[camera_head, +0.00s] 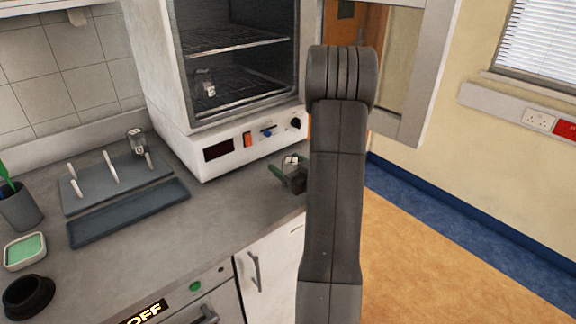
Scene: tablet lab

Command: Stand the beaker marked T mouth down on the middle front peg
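A small glass beaker (293,178) with a pale patch shows at the counter's right edge, just left of my arm. A dark green piece beside it looks like a finger of my gripper (279,172). The rest of the gripper is hidden behind my arm, so I cannot tell whether it is closed on the beaker. The peg board (95,203) on the counter carries several pale pegs. The middle front peg (112,167) is bare. Another beaker (136,142) sits on a back right peg. A third beaker (205,84) stands inside the oven. I cannot read any letter on the beakers.
A blue-grey tray (130,214) lies before the peg board. A pen cup (20,208), green sponge dish (25,250) and black ring (28,296) are at left. The counter's middle is clear.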

